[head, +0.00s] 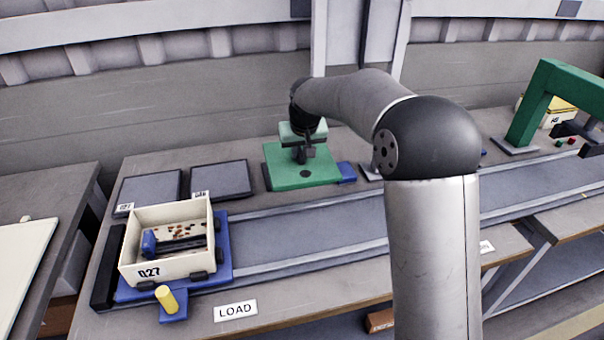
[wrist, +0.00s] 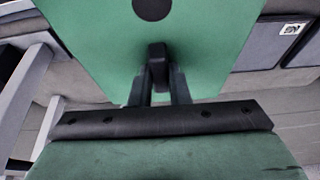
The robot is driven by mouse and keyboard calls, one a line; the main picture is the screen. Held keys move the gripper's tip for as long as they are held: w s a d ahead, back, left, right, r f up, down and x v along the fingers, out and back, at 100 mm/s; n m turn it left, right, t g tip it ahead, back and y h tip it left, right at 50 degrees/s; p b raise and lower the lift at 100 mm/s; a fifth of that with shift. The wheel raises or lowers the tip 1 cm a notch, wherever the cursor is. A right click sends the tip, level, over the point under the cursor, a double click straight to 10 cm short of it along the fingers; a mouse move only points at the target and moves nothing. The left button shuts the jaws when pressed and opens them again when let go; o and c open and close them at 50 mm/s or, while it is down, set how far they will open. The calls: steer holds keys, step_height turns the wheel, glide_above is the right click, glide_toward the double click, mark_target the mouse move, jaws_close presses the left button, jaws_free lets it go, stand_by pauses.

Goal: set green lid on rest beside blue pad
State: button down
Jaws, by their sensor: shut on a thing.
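The green lid (head: 285,181) is a flat square plate with a dark round spot, at the back middle of the bench in the head view. In the wrist view the lid (wrist: 105,35) fills the top middle. My gripper (head: 304,158) is above the lid, its fingers shut on the lid's dark handle (wrist: 158,60). Whether the lid touches what is under it cannot be told. A blue pad (head: 180,311) lies under an open cream bin (head: 150,271) at the left. A smaller blue piece (head: 347,172) shows at the lid's right edge.
Two dark flat panels with labels, one left (head: 150,188) and one right (head: 220,178), lie behind the bin. A grey rail track (head: 300,235) runs along the bench. A yellow knob (head: 166,299) stands before the bin. A green frame (head: 530,105) stands far right.

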steer(key=w+a+f+p, duration=0.1)
steer(key=w, duration=0.2)
steer(key=w+a+f+p, duration=0.1)
steer(key=w+f, duration=0.1)
steer(key=w, duration=0.1)
steer(key=w+a+f+p, duration=0.1)
steer(key=w, duration=0.2)
steer(key=shift+w+a+f, duration=0.2)
steer(key=shift+a+f, duration=0.1)
steer(key=shift+a, duration=0.05)
steer(key=w+f, duration=0.1)
steer(key=w+f+p, duration=0.1)
steer(key=f, duration=0.1)
steer(key=w+f, duration=0.2)
steer(key=shift+w+a+p, duration=0.1)
steer(key=shift+a+p, duration=0.25)
steer(key=shift+a, duration=0.05)
steer(key=shift+w+f, duration=0.35)
steer(key=shift+f, duration=0.3)
steer(key=shift+f+p, duration=0.3)
steer(key=shift+f, duration=1.1)
steer(key=shift+f, duration=0.1)
steer(key=c, duration=1.8)
jaws_free()
steer(key=shift+f, duration=0.15)
steer(key=o, duration=0.4)
steer(key=shift+o, duration=0.2)
